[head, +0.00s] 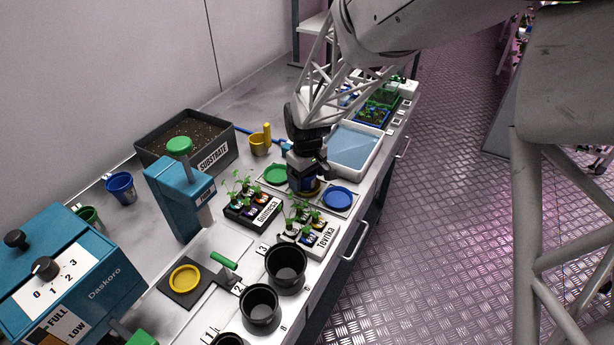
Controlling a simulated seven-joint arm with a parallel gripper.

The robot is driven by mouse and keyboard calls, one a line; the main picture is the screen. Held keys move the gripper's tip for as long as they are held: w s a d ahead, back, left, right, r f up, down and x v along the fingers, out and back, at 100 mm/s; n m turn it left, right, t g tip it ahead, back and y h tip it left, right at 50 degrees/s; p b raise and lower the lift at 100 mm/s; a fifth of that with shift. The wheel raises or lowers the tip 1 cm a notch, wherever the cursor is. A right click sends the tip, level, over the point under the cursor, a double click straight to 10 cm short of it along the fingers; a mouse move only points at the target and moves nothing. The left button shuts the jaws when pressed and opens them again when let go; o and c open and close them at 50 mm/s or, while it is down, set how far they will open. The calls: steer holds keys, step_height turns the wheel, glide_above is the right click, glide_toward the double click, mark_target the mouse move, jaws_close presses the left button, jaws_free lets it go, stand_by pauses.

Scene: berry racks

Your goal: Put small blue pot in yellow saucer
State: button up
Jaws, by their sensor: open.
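My gripper (306,166) points down over the saucer tray, between the green saucer (276,174) and the blue saucer (338,197). Its fingers are open around a dark blue shape, apparently the small blue pot (303,184), mostly hidden by the gripper. A sliver of yellow rim, apparently the yellow saucer (318,192), shows under it. The pot seems to stand upright in or just above that saucer; I cannot tell whether it touches. Another blue pot (120,187) stands at the left by the wall.
Seedling trays Gumech (262,222) and Tevrika (322,243) stand just in front. A white tub with a blue inside (355,148) is behind. A teal machine (174,200), substrate box (160,155), yellow pot (258,147) and black pots (285,268) crowd the bench. A yellow disc (185,279) lies front left.

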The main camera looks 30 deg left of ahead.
step_height(320, 180, up, 13)
stand_by(0.7)
stand_by(0.7)
steer(key=s+d+r+m, duration=0.1)
steer(key=d+r+m, duration=0.15)
steer(key=d, duration=0.75)
steer(key=s+d+r+m+t, duration=0.1)
steer(key=d+r+m, duration=0.15)
steer(key=d, duration=0.75)
steer(key=s+d+r+m, duration=0.15)
steer(key=d+r, duration=0.25)
steer(key=d, duration=0.6)
steer(key=s+d+f+m+t, duration=0.1)
steer(key=s+d+m, duration=0.7)
steer(key=s+d, duration=0.9)
steer(key=d, duration=0.3)
steer(key=shift+s+d+f+t, duration=0.25)
steer(key=shift+s+d+t, duration=0.05)
steer(key=shift+d, duration=0.05)
steer(key=shift+c, duration=0.4)
